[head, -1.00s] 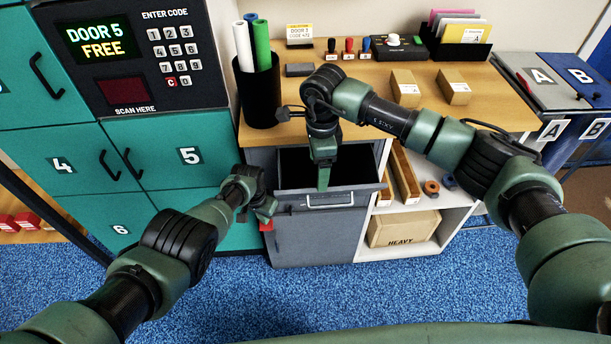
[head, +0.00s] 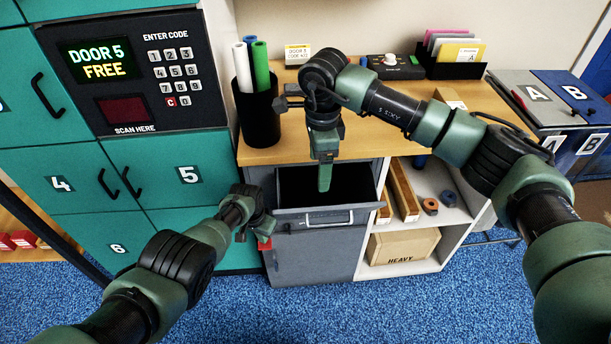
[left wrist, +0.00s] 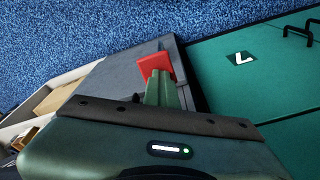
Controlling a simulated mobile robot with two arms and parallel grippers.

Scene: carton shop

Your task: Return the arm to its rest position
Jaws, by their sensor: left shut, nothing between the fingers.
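My left arm reaches in from the left in the head view. Its gripper (head: 264,230) is low in front of the grey cabinet, near the teal lockers, and is shut and empty. In the left wrist view the shut fingers (left wrist: 160,90) point towards a red square (left wrist: 155,64) on the grey cabinet; whether they touch it I cannot tell. My right arm comes in from the right, bent above the counter. Its gripper (head: 325,172) points down over the open grey drawer (head: 330,217); its fingers are seen edge-on.
Teal lockers (head: 160,170) with a keypad stand at left. The wooden counter (head: 280,150) carries a black cup (head: 260,110) with rolls and a black file holder (head: 450,66). A shelf at right holds a HEAVY carton (head: 402,246). Blue carpet (head: 250,305) in front is clear.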

